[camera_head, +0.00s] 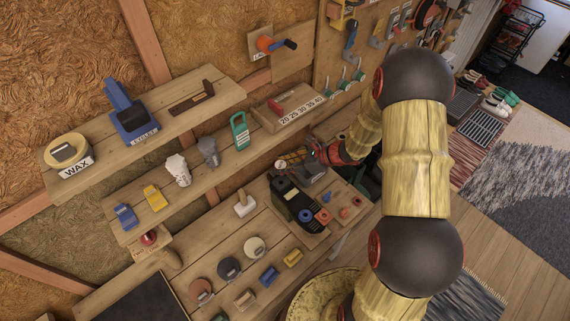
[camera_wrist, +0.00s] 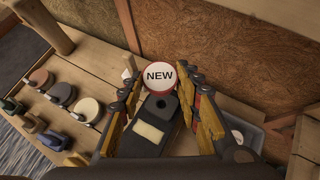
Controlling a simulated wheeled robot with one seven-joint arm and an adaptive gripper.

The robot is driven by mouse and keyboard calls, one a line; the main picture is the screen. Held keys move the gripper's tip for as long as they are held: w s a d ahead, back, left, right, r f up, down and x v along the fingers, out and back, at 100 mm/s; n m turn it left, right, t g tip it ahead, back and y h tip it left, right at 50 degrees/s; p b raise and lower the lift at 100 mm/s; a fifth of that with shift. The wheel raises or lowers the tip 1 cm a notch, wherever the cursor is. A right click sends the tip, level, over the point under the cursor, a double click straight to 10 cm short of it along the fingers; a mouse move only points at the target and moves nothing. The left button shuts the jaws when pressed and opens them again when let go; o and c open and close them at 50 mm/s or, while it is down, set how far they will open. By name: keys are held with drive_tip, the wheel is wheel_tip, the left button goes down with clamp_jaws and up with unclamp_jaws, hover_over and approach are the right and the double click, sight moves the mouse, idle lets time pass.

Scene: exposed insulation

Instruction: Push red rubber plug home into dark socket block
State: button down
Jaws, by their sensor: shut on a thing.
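In the wrist view, a round piece with a red rim and a white face marked NEW (camera_wrist: 158,76), apparently the red rubber plug, sits between the fingertips of my gripper (camera_wrist: 159,88). The fingers are shut on it, one at each side. A dark block (camera_wrist: 168,132) with a round hole and a cream label lies between and below the fingers. How deep the plug sits in anything is hidden. In the head view, my gripper (camera_head: 302,166) is over the far end of the dark socket block (camera_head: 289,195) on the lower bench.
Blue and orange rings (camera_head: 306,215) lie near the block. A grey tray (camera_wrist: 246,132) is right of my gripper in the wrist view. Several round pucks (camera_head: 229,267) and small blocks stand on the bench's left. Shelves (camera_head: 203,157) with tools rise behind.

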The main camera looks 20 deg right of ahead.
drive_tip(key=shift+f+b, duration=2.4)
drive_tip(key=shift+f, duration=0.45)
drive_tip(key=shift+f+b, duration=1.3)
drive_tip(key=shift+f, duration=0.05)
drive_tip(key=c, duration=1.2)
unclamp_jaws()
drive_tip(key=v, duration=1.2)
drive_tip(key=shift+s, duration=0.1)
